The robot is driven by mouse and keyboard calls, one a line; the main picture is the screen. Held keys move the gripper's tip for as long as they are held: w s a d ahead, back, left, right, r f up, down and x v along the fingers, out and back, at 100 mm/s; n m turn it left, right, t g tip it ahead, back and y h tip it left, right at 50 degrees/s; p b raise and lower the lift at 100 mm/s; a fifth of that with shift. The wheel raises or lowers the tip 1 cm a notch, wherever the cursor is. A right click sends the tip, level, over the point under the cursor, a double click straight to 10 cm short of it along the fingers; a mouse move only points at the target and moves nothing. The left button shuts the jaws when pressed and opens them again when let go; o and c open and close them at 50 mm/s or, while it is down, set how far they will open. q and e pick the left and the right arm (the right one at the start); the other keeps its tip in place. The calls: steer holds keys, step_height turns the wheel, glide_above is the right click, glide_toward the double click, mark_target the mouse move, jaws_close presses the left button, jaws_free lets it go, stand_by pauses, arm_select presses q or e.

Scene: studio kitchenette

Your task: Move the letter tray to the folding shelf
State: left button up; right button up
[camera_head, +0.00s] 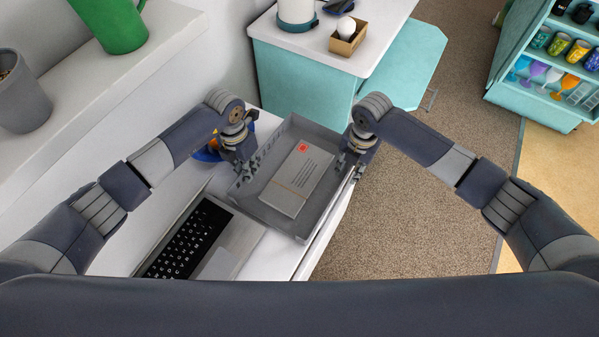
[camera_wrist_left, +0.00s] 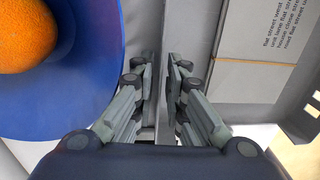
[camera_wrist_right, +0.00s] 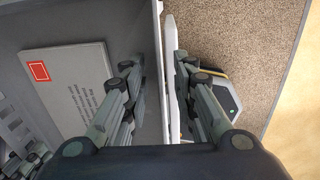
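The letter tray (camera_head: 314,222) is a grey shallow box on the white desk, with white envelopes (camera_head: 297,178) lying in it, the top one bearing a red stamp. My left gripper (camera_head: 241,168) is at the tray's left wall, with its fingers on either side of that wall and only a narrow gap between them. I cannot tell if they touch the wall. My right gripper (camera_head: 352,165) is at the right wall. In the right wrist view its fingers (camera_wrist_right: 160,95) are apart, with the wall between them and space showing. I cannot make out the folding shelf for certain.
A laptop (camera_head: 200,240) lies close by the tray's near left. A blue bowl with an orange (camera_wrist_left: 25,35) stands just left of the tray. A teal cabinet (camera_head: 300,75) with a white top is beyond; a teal shelf unit (camera_head: 545,60) with cups stands far right.

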arm_select(q)
steer(key=shift+f, duration=0.4)
arm_select(e)
steer(key=shift+f, duration=0.4)
arm_select(q)
jaws_close()
arm_select(e)
jaws_close()
arm_select(q)
steer(key=shift+r, duration=0.1)
arm_select(e)
steer(key=shift+r, duration=0.1)
